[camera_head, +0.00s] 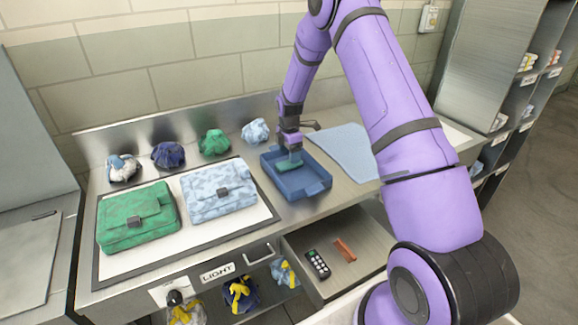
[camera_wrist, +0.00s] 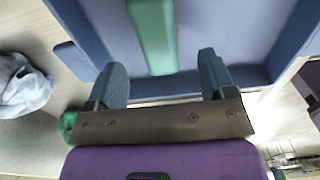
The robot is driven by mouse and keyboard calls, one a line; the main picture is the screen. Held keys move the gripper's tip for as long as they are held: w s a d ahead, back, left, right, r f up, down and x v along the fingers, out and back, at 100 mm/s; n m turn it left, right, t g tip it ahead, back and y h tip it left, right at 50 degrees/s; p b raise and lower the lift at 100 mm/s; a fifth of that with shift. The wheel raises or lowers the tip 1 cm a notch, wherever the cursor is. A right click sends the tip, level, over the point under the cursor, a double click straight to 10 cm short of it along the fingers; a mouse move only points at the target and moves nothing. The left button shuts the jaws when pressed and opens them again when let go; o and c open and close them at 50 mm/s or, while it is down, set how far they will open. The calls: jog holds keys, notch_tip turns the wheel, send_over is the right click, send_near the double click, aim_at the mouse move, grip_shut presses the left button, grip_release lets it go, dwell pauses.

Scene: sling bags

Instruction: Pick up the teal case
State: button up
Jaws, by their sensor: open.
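The teal case (camera_head: 289,165) lies inside the blue tray (camera_head: 306,191) on the counter, partly hidden by my gripper in the head view. In the wrist view the case (camera_wrist: 152,36) is a narrow green block running up out of the frame. My gripper (camera_head: 290,152) points down over the tray, very close to the case. In the wrist view its two fingers (camera_wrist: 163,72) are spread apart, with the near end of the case between their lines and nearer the left finger. I cannot tell the height gap.
A green bag (camera_head: 137,222) and a pale blue bag (camera_head: 218,192) lie on a white mat to the left. Several crumpled bundles line the back. A light blue cloth (camera_head: 345,150) lies right. An open drawer (camera_head: 330,240) is below.

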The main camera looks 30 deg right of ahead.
aim_at(289, 165)
notch_tip(289, 165, down, 5)
jog(key=shift+w+r, duration=0.15)
jog(key=c, duration=1)
jog(key=shift+r, duration=0.1)
